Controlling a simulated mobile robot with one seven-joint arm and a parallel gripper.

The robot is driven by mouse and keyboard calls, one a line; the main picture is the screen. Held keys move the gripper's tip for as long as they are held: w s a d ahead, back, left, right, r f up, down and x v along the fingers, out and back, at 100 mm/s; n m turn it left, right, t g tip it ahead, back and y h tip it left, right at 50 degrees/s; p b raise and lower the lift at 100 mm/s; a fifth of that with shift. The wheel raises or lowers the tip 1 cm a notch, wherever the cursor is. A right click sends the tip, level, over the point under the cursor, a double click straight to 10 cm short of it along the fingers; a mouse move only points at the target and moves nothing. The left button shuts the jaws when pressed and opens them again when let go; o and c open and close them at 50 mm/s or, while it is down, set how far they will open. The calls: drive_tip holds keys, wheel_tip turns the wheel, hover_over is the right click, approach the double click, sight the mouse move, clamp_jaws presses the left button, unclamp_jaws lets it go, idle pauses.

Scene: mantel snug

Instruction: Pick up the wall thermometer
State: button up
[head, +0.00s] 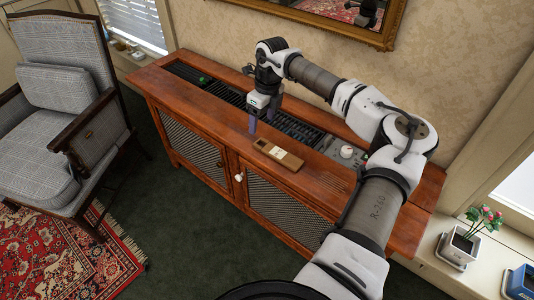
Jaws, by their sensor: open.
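The wall thermometer (291,161), a small brown wooden plaque with a pale face, lies flat on the top of the wooden cabinet (324,170), near its front edge. My gripper (260,122) points down just behind and to the left of the thermometer, above the cabinet top. It is open, with nothing seen between its fingers. It looks apart from the thermometer, though its exact height is hard to tell.
A dark slatted grille (225,94) runs along the cabinet top, with a small green object (204,79) on it. A grey panel with a knob (345,153) lies to the right. A checked armchair (60,110) stands left. A gilt-framed mirror (330,25) hangs behind.

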drive_tip(key=h, duration=0.1)
hover_over(279, 153)
drive_tip(key=shift+m, duration=0.3)
drive_tip(key=f, duration=0.2)
drive_tip(key=f+p, duration=0.1)
drive_tip(key=f, duration=0.2)
drive_tip(key=f+p, duration=0.1)
drive_tip(key=f, duration=0.1)
drive_tip(key=shift+w+d+f, duration=0.15)
drive_tip(key=shift+d+f, duration=0.1)
drive_tip(key=shift+d, duration=0.05)
drive_tip(key=shift+a+f+p, duration=0.2)
drive_tip(key=shift+f+p, duration=0.4)
drive_tip(key=shift+f, duration=0.9)
drive_tip(key=shift+a+f+p, duration=0.15)
drive_tip(key=shift+f+p, duration=0.45)
drive_tip(key=shift+f, duration=0.9)
drive_tip(key=c, duration=1.2)
drive_tip(key=shift+o, duration=0.2)
drive_tip(key=shift+r, duration=0.1)
